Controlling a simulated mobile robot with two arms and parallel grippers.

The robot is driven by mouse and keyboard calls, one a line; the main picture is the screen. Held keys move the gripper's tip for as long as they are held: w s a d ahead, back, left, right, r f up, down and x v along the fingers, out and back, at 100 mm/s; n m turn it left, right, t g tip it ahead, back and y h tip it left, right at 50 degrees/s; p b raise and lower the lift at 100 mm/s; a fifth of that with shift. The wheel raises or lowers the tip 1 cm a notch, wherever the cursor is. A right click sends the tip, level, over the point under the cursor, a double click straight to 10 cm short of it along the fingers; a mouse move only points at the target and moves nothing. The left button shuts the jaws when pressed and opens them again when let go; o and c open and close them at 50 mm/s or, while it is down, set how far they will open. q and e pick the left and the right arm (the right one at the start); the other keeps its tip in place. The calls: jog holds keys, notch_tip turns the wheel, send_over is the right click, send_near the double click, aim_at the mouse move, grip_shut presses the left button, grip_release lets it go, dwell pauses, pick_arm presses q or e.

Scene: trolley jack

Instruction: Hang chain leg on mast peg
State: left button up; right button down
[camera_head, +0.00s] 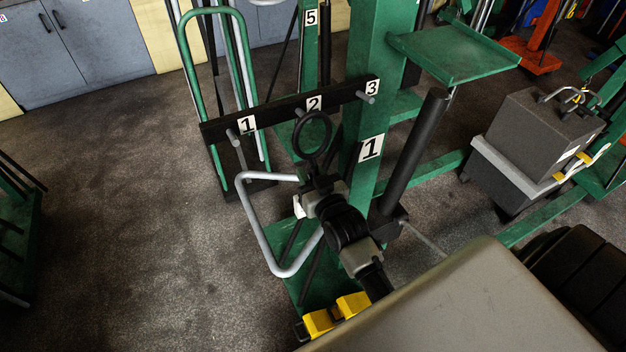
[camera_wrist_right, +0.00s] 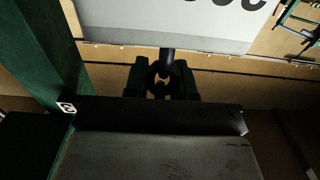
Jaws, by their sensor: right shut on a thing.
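The green mast (camera_head: 368,75) carries a black crossbar (camera_head: 275,112) with short grey pegs labelled 1, 2 and 3. Peg 1 (camera_head: 233,136) is at the left and peg 3 (camera_head: 366,98) at the right; both look bare. My right gripper (camera_head: 320,184) is shut on the chain leg, whose black ring (camera_head: 327,140) stands upright above the jaws. In the head view the ring overlaps the bar's lower edge, just below label 2. Whether it touches peg 2 (camera_head: 299,112) I cannot tell. The rest of the chain leg is hidden. My left gripper is out of view.
A bent light-grey tube (camera_head: 260,232) lies left of my right wrist. A slanted black post (camera_head: 416,150) stands to the right. Yellow blocks (camera_head: 335,315) are low in front. A grey box (camera_head: 540,130) stands at the right.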

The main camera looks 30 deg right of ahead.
jog(key=shift+w+d+f+b, duration=0.15)
jog(key=shift+w+b, duration=0.3)
jog(key=shift+w, duration=0.45)
jog(key=shift+w+a+f+b, duration=0.15)
jog(key=shift+w+b, duration=0.25)
jog(key=shift+w, duration=0.45)
jog(key=shift+w+d+f+b, duration=0.2)
jog(key=shift+w+b, duration=0.25)
jog(key=shift+w, duration=0.45)
